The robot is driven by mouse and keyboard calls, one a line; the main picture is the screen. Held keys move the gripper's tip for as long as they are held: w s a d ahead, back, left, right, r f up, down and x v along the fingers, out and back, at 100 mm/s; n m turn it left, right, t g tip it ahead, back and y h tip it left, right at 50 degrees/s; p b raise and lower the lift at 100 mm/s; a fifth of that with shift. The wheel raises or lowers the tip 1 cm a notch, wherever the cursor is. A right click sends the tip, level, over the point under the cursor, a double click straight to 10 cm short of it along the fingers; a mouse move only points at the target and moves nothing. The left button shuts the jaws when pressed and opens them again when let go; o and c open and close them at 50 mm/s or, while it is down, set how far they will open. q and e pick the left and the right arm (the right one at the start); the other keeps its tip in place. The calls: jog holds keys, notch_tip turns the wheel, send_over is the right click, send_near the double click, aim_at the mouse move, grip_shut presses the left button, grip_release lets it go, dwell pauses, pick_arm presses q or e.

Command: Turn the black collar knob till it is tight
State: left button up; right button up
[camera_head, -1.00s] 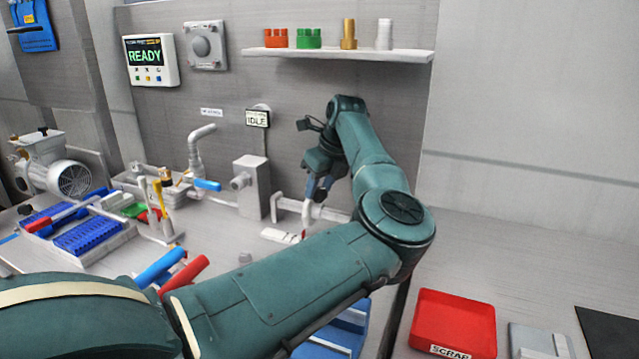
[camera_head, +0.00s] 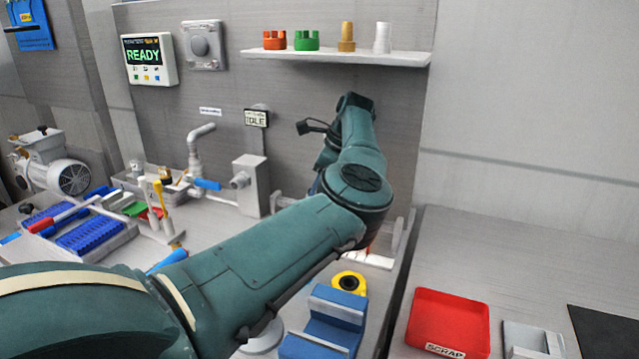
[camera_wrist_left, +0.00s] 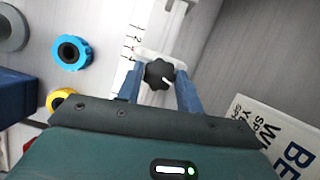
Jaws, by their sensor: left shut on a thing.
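The black collar knob (camera_wrist_left: 159,74), lobed with a white mark on it, sits on a white collar in the left wrist view. My left gripper (camera_wrist_left: 160,84) has its two blue fingers on either side of the knob and is shut on it. The collar stands beside a white strip with numbered marks (camera_wrist_left: 127,50). In the head view my left arm hides the knob and the fingers. My right gripper is in neither view.
A blue block (camera_head: 325,318) and a yellow ring (camera_head: 348,281) are near the bench edge. A blue ring (camera_wrist_left: 72,52) and a printed sign (camera_wrist_left: 268,140) flank the gripper in the wrist view. A red scrap tray (camera_head: 449,320) stands right. A shelf (camera_head: 340,56) hangs above.

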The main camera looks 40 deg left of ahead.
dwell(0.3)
pick_arm(q)
jog(key=o, duration=1)
